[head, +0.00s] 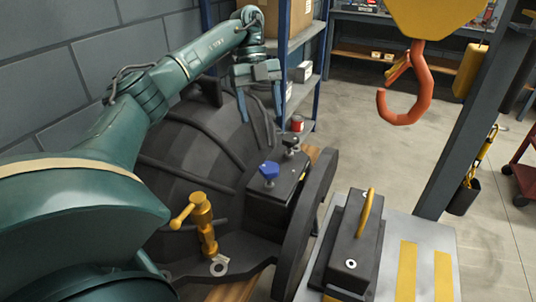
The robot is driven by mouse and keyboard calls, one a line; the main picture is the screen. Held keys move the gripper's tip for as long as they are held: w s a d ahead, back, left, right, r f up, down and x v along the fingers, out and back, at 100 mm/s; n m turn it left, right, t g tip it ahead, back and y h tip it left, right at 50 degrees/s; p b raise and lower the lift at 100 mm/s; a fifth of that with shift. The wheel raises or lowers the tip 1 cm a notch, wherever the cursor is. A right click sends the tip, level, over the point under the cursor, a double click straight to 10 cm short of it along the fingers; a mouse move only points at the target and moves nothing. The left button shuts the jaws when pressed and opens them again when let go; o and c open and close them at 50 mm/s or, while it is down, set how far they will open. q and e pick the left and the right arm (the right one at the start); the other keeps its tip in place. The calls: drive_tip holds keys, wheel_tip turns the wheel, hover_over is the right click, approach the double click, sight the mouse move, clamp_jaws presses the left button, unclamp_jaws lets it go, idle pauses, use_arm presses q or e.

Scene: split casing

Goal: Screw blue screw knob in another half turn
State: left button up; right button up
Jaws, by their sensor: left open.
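The blue screw knob (269,171) stands on a dark block (272,200) fixed at the side of the large dark casing (190,160). A black knob (291,142) stands just behind it. My left arm reaches in from the left over the casing. My left gripper (261,115) points down, with its fingers apart and nothing between them. It is above and behind the blue knob in the picture, clear of it. My right gripper does not show.
A brass fitting with a handle (201,220) stands on the casing's near side. A dark box with a yellow handle (352,240) sits on a grey table (425,235). An orange hook (407,95) hangs at upper right. Blue shelving (305,60) stands behind. Open floor lies between.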

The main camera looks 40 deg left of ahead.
sight(269, 166)
use_arm(q)
drive_tip(key=b+x, duration=0.1)
drive_tip(key=x, duration=1.2)
drive_tip(key=shift+s+b, duration=0.1)
drive_tip(key=shift+b, duration=0.3)
drive_tip(key=shift+c, duration=0.9)
drive_tip(key=c, duration=0.8)
